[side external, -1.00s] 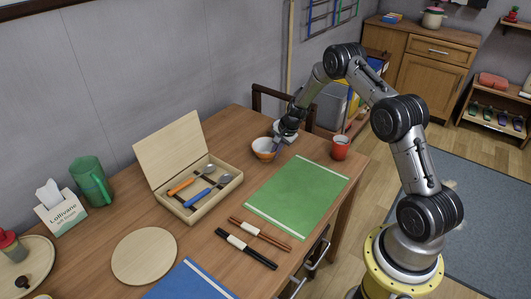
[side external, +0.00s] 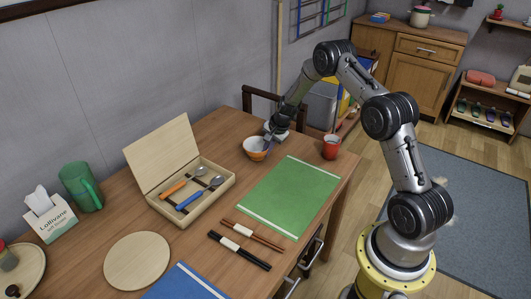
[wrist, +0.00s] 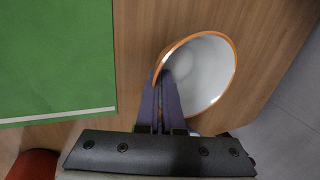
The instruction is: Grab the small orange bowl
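The small orange bowl (side external: 256,149), orange outside and white inside, is at the far part of the wooden table. In the wrist view the bowl (wrist: 205,75) shows its white inside and orange rim, and it looks tilted. My gripper (side external: 266,140) is at the bowl's right side. In the wrist view my gripper's fingers (wrist: 161,78) are close together across the near left rim, shut on the bowl's wall. The fingers hide a small part of the rim. I cannot tell whether the bowl's base touches the table.
A red cup (side external: 331,147) stands to the right of the bowl. A green placemat (side external: 289,197) lies in front. An open wooden cutlery box (side external: 211,198) is to the left. A dark chair (side external: 262,96) stands behind the table.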

